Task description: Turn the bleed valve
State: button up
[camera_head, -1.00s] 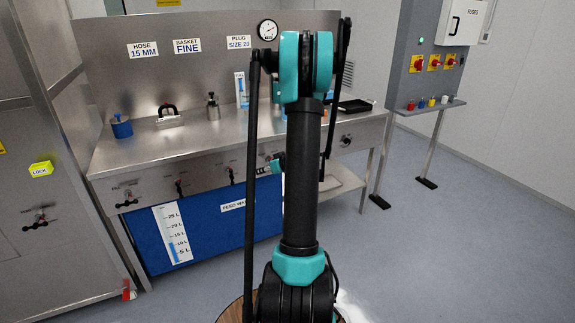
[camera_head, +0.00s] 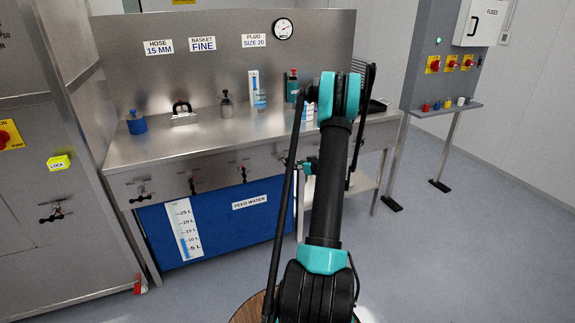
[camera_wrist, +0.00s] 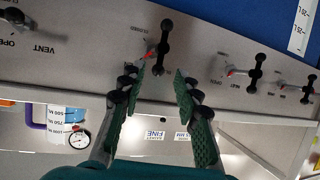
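In the wrist view a valve with a black handle and a red pointer (camera_wrist: 163,43) stands out from the steel panel just beyond my fingertips. In the head view my arm hides this valve and most of the gripper.
Similar valves sit along the panel (camera_head: 193,183), (camera_head: 243,173). A vent valve (camera_wrist: 14,17) shows in the wrist view. The blue feed water tank (camera_head: 225,222) is under the steel bench (camera_head: 130,152). A cabinet with a yellow lock tag (camera_head: 58,163) stands left.

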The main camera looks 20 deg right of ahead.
aim_at(287, 170)
jog(key=x, duration=0.9)
jog(key=shift+r, duration=0.1)
jog(key=shift+c, duration=0.2)
jog(key=shift+a, duration=0.1)
grip_shut()
